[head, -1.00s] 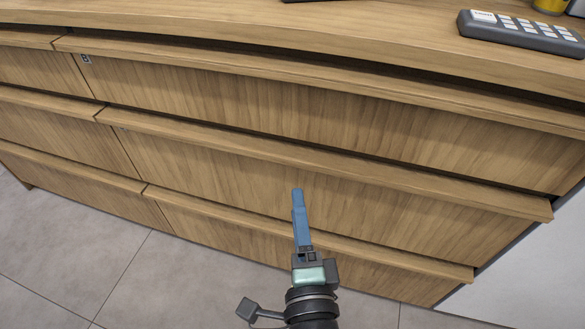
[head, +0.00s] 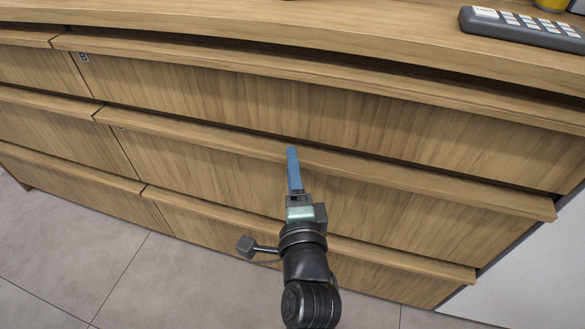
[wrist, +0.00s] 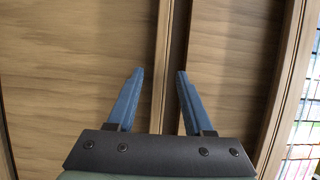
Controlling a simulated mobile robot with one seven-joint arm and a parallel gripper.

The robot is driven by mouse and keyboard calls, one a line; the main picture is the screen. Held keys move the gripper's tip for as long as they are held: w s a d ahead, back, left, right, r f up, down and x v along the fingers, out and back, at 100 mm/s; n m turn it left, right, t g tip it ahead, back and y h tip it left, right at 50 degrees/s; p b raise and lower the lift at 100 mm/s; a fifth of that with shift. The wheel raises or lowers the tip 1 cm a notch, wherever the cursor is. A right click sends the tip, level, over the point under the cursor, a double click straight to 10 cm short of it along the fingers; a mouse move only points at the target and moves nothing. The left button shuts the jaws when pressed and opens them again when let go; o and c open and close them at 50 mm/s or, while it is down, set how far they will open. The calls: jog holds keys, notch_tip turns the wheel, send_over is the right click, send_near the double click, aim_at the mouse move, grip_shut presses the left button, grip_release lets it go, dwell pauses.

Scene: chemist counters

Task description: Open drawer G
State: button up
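Wooden drawer fronts fill the counter. The upper right drawer (head: 300,105) and the middle right drawer (head: 220,165) each have a long protruding top lip. A small dark label (head: 84,58) sits at the upper drawer's left corner; its letter is too small to read, so I cannot tell which drawer is G. My gripper (head: 292,150) has its blue fingertips at the middle right drawer's lip (head: 400,178). In the wrist view my gripper (wrist: 160,71) is open, with nothing held; a vertical lip edge runs past the gap between its fingers. I cannot tell whether they touch it.
The countertop (head: 330,28) overhangs the drawers, with a dark keypad device (head: 520,30) at its right. The lower right drawer (head: 230,230) lies below, above a grey tiled floor (head: 60,250). A pale surface (head: 530,265) is at the right end.

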grip_shut()
dwell(1.3)
